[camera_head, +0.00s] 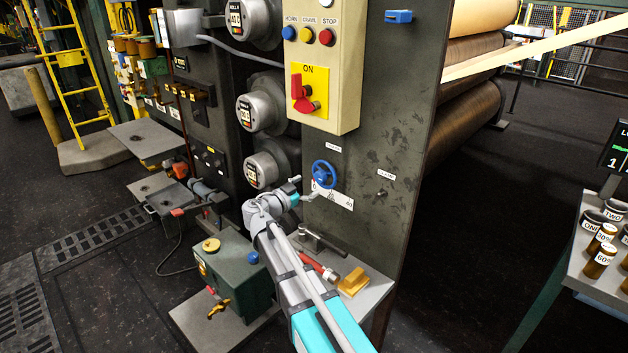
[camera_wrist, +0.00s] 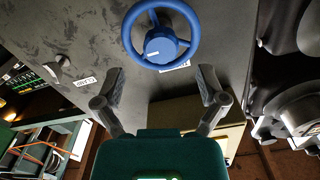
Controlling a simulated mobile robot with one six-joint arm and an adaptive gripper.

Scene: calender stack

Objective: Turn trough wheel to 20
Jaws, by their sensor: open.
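The blue trough wheel (camera_head: 325,174) is on the dark machine panel (camera_head: 390,130), below the yellow control box. A white scale plate (camera_head: 345,201) sits under it; its numbers are too small to read surely. In the wrist view the wheel (camera_wrist: 160,46) is at the top middle, with a round hub bearing a white mark. My gripper (camera_wrist: 162,72) is open and empty. Its two fingers are spread below the wheel in that view, apart from it. In the head view my gripper (camera_head: 310,197) is just below and left of the wheel, its fingers small and partly hidden.
A clamp knob (camera_head: 380,194) is right of the wheel; it also shows in the wrist view (camera_wrist: 62,62). The control box (camera_head: 320,60) with buttons and a red switch projects above. A green box (camera_head: 235,270) and a yellow block (camera_head: 353,283) sit below, near my arm.

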